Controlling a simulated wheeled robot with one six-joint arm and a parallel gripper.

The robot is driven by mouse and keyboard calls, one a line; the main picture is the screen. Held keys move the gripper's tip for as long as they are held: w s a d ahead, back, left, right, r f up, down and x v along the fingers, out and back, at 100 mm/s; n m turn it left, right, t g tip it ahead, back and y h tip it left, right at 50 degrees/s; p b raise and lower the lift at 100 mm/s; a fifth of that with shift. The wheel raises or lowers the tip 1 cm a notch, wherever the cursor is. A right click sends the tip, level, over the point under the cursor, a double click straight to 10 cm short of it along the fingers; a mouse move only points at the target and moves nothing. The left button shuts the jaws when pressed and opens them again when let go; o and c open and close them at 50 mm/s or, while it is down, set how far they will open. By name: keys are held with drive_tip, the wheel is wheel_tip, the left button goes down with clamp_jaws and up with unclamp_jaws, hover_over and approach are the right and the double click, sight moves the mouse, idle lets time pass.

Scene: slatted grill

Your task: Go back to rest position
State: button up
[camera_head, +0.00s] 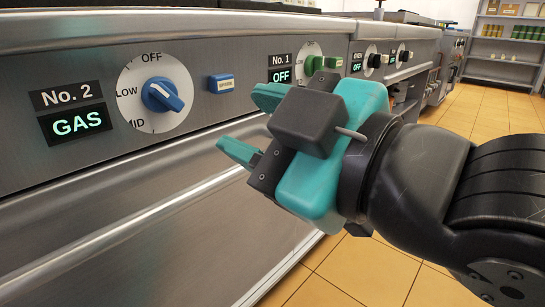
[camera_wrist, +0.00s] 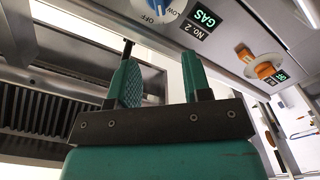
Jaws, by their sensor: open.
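My gripper (camera_head: 250,122) has teal fingers that are spread apart with nothing between them. It hangs in front of the steel control panel (camera_head: 215,125), to the right of the blue knob (camera_head: 162,95) and apart from it. The blue knob sits on a white dial marked OFF, LOW and MID, beside a "No. 2" label and a lit display reading GAS (camera_head: 76,123). In the wrist view the open fingers (camera_wrist: 160,75) point up toward the panel, and the display (camera_wrist: 205,17) shows upside down. The knob is partly cut off at that view's top edge.
A blue button (camera_head: 221,83) and a green knob (camera_head: 318,64) with an OFF display (camera_head: 281,75) sit further along the panel. The wrist view shows a dark slatted surface (camera_wrist: 35,95) and orange knobs (camera_wrist: 265,70). Tiled floor (camera_head: 365,270) is open below my arm; shelves (camera_head: 505,50) stand far back.

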drive_tip(key=shift+s+d, duration=0.35)
drive_tip(key=shift+d, duration=0.1)
drive_tip(key=w+d+f+m+g+h+p, duration=0.45)
drive_tip(key=d+f+m+h, duration=0.25)
drive_tip(key=d, duration=0.2)
drive_tip(key=s+d+m+g+h+p, duration=0.3)
drive_tip(key=s+d+m+g+p, duration=0.15)
drive_tip(key=s+d+g, duration=0.3)
wheel_tip(320, 180, up, 37)
drive_tip(key=p, duration=3.7)
drive_tip(key=shift+s+a+r, duration=0.2)
